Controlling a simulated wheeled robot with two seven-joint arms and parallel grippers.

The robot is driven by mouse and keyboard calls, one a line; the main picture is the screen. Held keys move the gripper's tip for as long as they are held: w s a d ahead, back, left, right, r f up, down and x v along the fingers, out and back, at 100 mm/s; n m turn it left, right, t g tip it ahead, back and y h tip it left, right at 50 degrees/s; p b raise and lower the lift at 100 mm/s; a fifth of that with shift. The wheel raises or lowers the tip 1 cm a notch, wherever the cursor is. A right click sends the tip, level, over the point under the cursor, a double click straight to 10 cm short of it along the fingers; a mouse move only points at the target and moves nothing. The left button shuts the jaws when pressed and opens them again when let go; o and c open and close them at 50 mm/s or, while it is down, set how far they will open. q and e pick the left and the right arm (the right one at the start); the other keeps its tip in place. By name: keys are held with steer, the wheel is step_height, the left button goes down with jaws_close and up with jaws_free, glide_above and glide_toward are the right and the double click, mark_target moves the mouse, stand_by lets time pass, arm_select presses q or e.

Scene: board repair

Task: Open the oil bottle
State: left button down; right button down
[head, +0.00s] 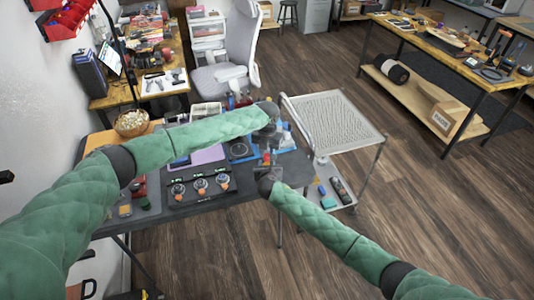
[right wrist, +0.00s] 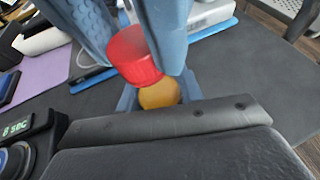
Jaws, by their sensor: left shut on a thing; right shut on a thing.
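A red ribbed cap (right wrist: 135,56) shows in the right wrist view between the two blue-grey fingers of my right gripper (right wrist: 143,62), which is shut on it. The cap is tilted in this view. Directly below it is the rounded amber body of the oil bottle (right wrist: 160,95). I cannot tell whether cap and bottle touch. Blue finger parts flank the amber body; they look like my left gripper (head: 268,148), shut on the bottle above the dark table. In the head view the bottle is small and mostly hidden by my grippers and arms.
A black display panel with several round dials (head: 200,186) stands on the dark table near the front. A purple mat (right wrist: 50,75) and blue trays lie behind. A metal cart (head: 335,120) stands at the right. A wooden bowl (head: 131,123) is at the left.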

arm_select(q)
steer(key=n, duration=1.3)
steer(key=shift+n, duration=0.3)
steer(key=n, duration=0.3)
steer(key=shift+d, duration=0.1)
steer(key=n, duration=0.4)
steer(key=shift+n, duration=0.3)
steer(key=n, duration=0.6)
steer(key=shift+r, duration=0.1)
steer(key=n, duration=0.6)
steer(key=shift+n, duration=0.4)
arm_select(e)
steer(key=shift+a, duration=0.1)
arm_select(q)
steer(key=n, duration=0.6)
steer(key=shift+n, duration=0.3)
arm_select(e)
steer(key=shift+s, duration=0.1)
arm_select(q)
steer(key=n, duration=0.7)
steer(key=shift+r, duration=0.1)
steer(key=n, duration=0.3)
steer(key=shift+w, duration=0.1)
steer(key=shift+n, duration=1.2)
